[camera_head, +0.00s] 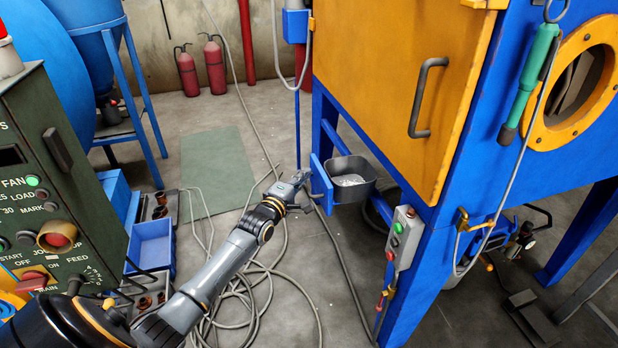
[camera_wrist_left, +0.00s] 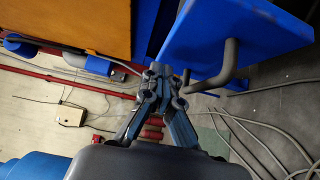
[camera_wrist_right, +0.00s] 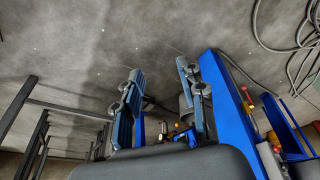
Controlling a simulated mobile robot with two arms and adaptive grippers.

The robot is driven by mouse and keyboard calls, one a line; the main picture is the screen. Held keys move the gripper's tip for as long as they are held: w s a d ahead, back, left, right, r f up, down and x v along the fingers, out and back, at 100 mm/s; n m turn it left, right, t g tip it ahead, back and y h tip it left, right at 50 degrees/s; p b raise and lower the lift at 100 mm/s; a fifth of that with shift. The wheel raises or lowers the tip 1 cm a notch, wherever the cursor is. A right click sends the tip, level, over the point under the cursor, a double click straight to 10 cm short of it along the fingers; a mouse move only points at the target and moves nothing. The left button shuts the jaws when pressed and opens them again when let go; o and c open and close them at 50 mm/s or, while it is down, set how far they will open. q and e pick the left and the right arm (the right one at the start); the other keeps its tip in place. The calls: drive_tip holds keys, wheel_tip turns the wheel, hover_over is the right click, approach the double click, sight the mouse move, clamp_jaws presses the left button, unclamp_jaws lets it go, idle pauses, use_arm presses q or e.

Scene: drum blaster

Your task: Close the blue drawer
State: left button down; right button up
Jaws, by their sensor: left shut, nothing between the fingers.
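The blue drawer sticks out under the orange door of the blue cabinet, with its blue front panel (camera_head: 321,185) and grey bin (camera_head: 362,189) in sight. The bin is open at the top and holds something whitish. My left gripper (camera_head: 303,174) is at the outer side of the front panel. In the left wrist view its fingers (camera_wrist_left: 160,72) are shut and empty beside the panel (camera_wrist_left: 240,35) and its grey bent handle (camera_wrist_left: 228,68). I cannot tell whether they touch. My right gripper (camera_wrist_right: 160,68) is open and empty in the right wrist view.
A control box (camera_head: 404,236) with buttons hangs on the cabinet leg right of the drawer. Hoses and cables (camera_head: 245,290) lie loose on the floor below my left arm. A green panel (camera_head: 55,190) and blue bin (camera_head: 151,245) stand left. Floor around the mat (camera_head: 213,165) is mostly clear.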

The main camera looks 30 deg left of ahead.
sight(367, 162)
use_arm(q)
drive_tip(key=shift+w+d, duration=0.55)
drive_tip(key=shift+w, duration=0.1)
use_arm(e)
drive_tip(key=shift+s+r, duration=0.15)
drive_tip(key=shift+r, duration=0.35)
